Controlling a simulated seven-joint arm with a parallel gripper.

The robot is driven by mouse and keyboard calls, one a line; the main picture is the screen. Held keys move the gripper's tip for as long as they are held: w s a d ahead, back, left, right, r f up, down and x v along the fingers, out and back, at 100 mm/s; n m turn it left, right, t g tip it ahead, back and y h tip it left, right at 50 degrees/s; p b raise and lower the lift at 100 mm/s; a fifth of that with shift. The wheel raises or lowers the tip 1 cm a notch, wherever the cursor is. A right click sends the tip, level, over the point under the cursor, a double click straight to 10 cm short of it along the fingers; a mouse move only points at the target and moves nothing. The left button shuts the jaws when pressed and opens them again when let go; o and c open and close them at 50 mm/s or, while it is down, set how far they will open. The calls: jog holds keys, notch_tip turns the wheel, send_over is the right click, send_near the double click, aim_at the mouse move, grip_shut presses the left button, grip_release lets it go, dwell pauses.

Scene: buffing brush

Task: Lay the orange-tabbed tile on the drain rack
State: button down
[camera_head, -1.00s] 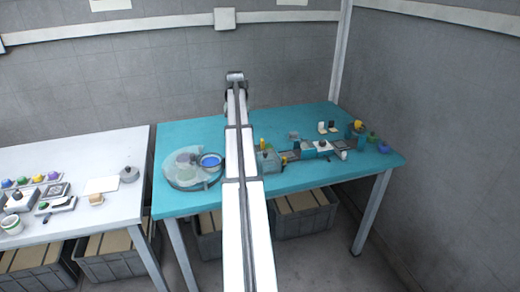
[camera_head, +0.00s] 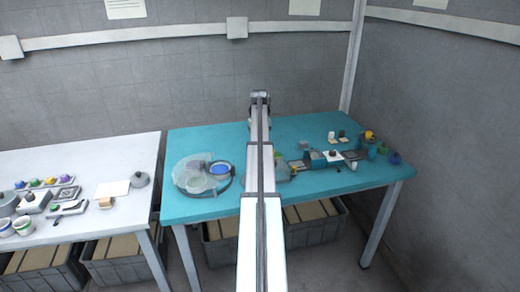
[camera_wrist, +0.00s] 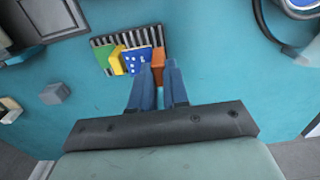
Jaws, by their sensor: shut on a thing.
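In the wrist view, my gripper (camera_wrist: 159,70) points at the slatted drain rack (camera_wrist: 148,36) at the upper middle. Its two blue-grey fingers are close together, shut on an orange tab (camera_wrist: 157,56) that shows between and just beyond the fingertips. The tile's body is mostly hidden, and I cannot tell if it touches the rack. Just left, over the rack, are a blue piece with white dots (camera_wrist: 137,61), a yellow piece (camera_wrist: 116,60) and a green piece (camera_wrist: 102,55). In the head view the gripper and rack are hidden or too small to tell.
The teal table (camera_head: 300,127) carries a clear round cover (camera_head: 193,172) with a blue disc (camera_head: 221,168), and small items along its right part. A dark tray (camera_wrist: 42,18) and a grey cube (camera_wrist: 54,94) lie left of the rack. A white table (camera_head: 90,155) stands left.

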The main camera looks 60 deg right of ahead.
jog(key=shift+f, duration=1.95)
jog(key=shift+f, duration=0.1)
jog(key=c, duration=1.1)
grip_release()
notch_tip(320, 180, up, 12)
jog(key=shift+r, duration=0.15)
